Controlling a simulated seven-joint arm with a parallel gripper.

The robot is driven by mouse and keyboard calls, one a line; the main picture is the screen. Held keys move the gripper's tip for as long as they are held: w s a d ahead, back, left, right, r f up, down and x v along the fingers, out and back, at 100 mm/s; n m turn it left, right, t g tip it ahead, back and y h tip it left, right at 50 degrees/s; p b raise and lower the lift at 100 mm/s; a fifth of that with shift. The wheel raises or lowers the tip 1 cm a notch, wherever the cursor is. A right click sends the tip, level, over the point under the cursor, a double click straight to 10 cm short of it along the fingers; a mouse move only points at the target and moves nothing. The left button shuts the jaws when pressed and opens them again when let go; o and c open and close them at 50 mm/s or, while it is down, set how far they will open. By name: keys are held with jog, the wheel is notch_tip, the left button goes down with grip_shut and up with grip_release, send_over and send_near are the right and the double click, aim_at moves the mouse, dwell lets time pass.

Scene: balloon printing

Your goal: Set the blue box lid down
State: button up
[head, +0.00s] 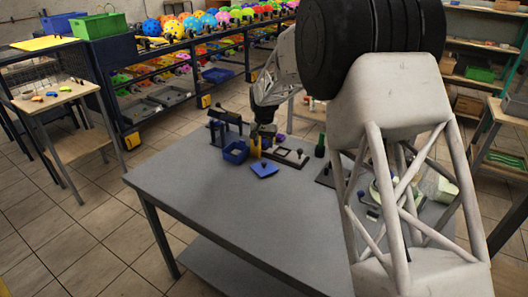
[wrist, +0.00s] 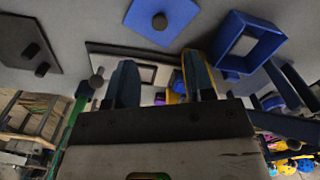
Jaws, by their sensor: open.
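The blue box lid (head: 264,170) is a flat square with a dark round knob. It appears to lie flat on the grey table, in front of the blue box (head: 236,152). In the wrist view the lid (wrist: 165,17) is beyond the fingertips, and its knob is clear of them. The box (wrist: 248,42) is open-topped and stands apart from the lid. My gripper (head: 265,133) is low over the table, behind the lid. In the wrist view its two fingers (wrist: 162,76) are spread, with nothing held between them.
A pale frame with a dark rim (head: 288,157) lies beside my gripper. A dark plate with a knob (wrist: 27,45) lies farther along. A dark stand (head: 226,124) is behind the box. The table's front left (head: 200,185) is clear. Shelves of colourful balls (head: 215,20) stand behind.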

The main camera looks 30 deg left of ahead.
jog(key=shift+r, duration=1.4)
jog(key=shift+d, duration=0.1)
jog(key=d+r+m, duration=0.1)
jog(key=d+r, duration=0.5)
jog(key=d, duration=0.4)
jog(key=d+r, duration=0.5)
jog(key=d, duration=0.6)
jog(key=s+d+r+m+t, duration=0.1)
jog(key=s+d+r, duration=0.35)
jog(key=d, duration=0.55)
jog(key=s+d+r, duration=0.3)
jog(key=s+d, duration=0.2)
jog(key=d, duration=0.5)
jog(key=s+d+r+m+t, duration=0.1)
jog(key=s+d+r+m, duration=0.1)
jog(key=s+d, duration=1.35)
jog(key=s+d+f, duration=0.2)
jog(key=s+d, duration=0.3)
jog(key=s, duration=0.3)
jog(key=s+d+f, duration=0.3)
jog(key=s+d, duration=0.2)
jog(key=s, duration=0.3)
jog(key=shift+d+f+m+t, duration=0.3)
jog(key=shift+d+m, duration=0.05)
jog(key=shift+m, duration=0.05)
